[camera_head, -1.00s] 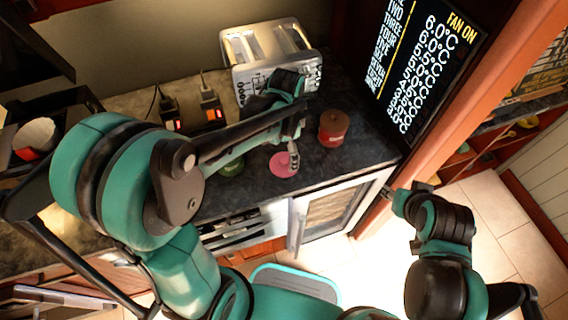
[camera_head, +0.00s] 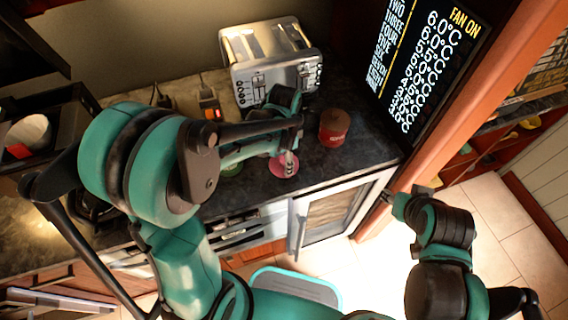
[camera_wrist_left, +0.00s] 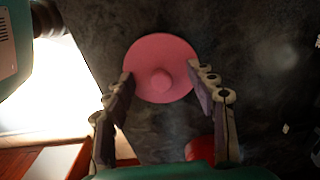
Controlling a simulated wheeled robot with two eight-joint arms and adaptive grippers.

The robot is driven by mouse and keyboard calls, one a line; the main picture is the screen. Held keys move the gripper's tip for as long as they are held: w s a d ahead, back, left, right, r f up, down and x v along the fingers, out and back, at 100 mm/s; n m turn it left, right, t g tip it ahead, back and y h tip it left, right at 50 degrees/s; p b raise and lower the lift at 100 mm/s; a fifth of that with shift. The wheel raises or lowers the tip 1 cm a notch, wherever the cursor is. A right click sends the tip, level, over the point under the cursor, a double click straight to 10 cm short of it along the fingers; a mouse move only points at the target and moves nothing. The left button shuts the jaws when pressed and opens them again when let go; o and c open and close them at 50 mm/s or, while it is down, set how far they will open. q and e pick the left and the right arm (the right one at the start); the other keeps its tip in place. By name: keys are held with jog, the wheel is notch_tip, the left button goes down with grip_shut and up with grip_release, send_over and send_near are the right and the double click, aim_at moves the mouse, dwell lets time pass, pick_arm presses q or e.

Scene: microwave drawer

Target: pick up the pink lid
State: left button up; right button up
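The pink lid (camera_head: 281,168) lies on the dark countertop near its front edge. It is a round disc with a knob, and it also shows in the left wrist view (camera_wrist_left: 160,62). My left gripper (camera_head: 290,163) is just above the lid and partly covers it. In the left wrist view my left gripper (camera_wrist_left: 161,82) is open, with one finger on each side of the knob, close to the lid's rim. I cannot tell whether the fingers touch it. My right gripper (camera_head: 391,196) is away at the right, beyond the counter's front edge; its fingers are too small to read.
A red canister (camera_head: 334,128) stands right of the lid. A silver toaster (camera_head: 268,62) stands behind. A green round thing (camera_head: 232,169) lies left of the lid, partly hidden by my arm. A lit menu screen (camera_head: 425,60) rises at the right.

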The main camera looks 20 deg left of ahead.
pick_arm(q)
jog(key=shift+s+f, duration=0.15)
jog(key=shift+f, duration=0.05)
jog(key=shift+c, duration=0.4)
